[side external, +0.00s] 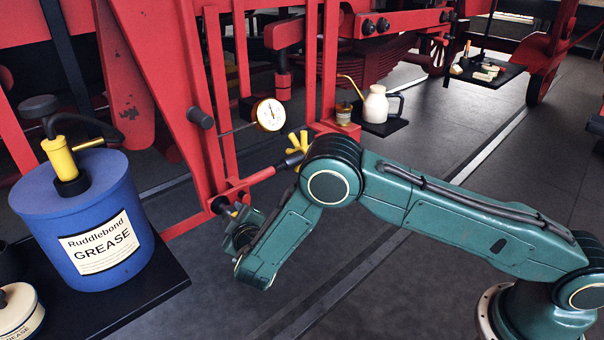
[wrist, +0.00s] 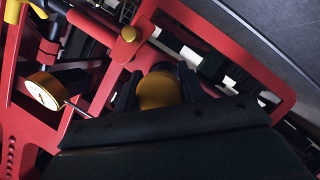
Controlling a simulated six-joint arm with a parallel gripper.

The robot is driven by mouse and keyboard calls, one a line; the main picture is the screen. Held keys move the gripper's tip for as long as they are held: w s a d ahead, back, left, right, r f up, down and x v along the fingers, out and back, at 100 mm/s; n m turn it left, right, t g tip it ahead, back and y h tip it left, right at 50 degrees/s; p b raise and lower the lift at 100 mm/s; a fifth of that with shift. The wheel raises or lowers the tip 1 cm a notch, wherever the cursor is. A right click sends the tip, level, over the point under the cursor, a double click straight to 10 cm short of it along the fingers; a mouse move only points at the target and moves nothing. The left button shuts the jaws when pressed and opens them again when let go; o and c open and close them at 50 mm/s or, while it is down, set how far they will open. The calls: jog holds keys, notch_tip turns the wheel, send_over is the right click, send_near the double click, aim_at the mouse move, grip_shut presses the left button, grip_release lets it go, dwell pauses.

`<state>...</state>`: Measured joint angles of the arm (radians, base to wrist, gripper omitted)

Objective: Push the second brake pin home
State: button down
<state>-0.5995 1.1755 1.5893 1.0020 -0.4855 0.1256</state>
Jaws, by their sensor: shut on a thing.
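In the wrist view a brass-yellow rounded pin head (wrist: 158,92) sits between the dark jaws of my gripper (wrist: 160,88), which are shut on it. In the side view my gripper (side external: 242,222) is at the lower end of the red linkage (side external: 230,192). The held pin is hard to make out there, and how deep it sits in its hole cannot be told from either view.
A pressure gauge (side external: 268,115) and a yellow handle (side external: 297,142) are just above my gripper. A blue grease drum (side external: 85,215) stands on a dark shelf (side external: 150,293) at the left. A white oil can (side external: 375,106) is behind. The floor at lower middle is clear.

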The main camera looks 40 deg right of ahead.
jog(key=shift+w, duration=0.1)
jog(key=c, duration=0.9)
grip_release()
jog(key=shift+o, duration=0.2)
jog(key=shift+s+a, duration=0.1)
jog(key=shift+s, duration=0.1)
jog(key=v, duration=1.3)
jog(key=shift+s, duration=0.25)
jog(key=shift+a+r, duration=0.1)
